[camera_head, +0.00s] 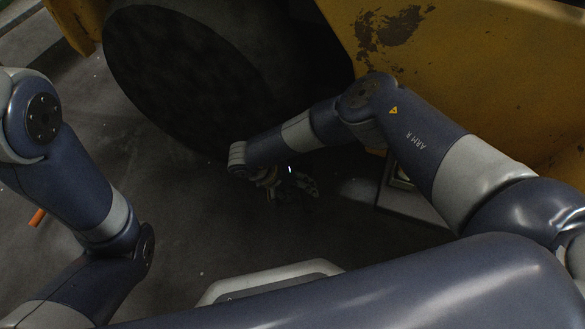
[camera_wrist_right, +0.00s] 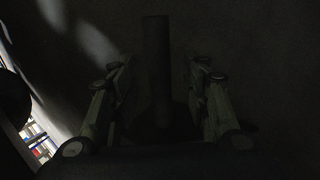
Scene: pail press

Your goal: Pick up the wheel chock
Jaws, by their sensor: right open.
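My right gripper (camera_head: 290,188) is low over the dark floor beside the large black wheel, at the end of my right arm. In the right wrist view its two fingers (camera_wrist_right: 158,62) stand apart. A dark bar-like shape (camera_wrist_right: 156,70) lies between them, with a gap visible on each side. It may be part of the wheel chock, but the picture is too dark to be sure. In the head view I cannot make out the chock; my right arm and the shadow cover that area. My left arm comes in at the left, but its gripper does not show.
The large black wheel (camera_head: 185,75) stands behind my right gripper. A worn yellow body (camera_head: 465,60) fills the upper right. A grey, flat-edged thing (camera_head: 410,205) lies right of the gripper. A small orange piece (camera_head: 37,217) shows at the left. Open floor (camera_head: 185,220) lies left of the gripper.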

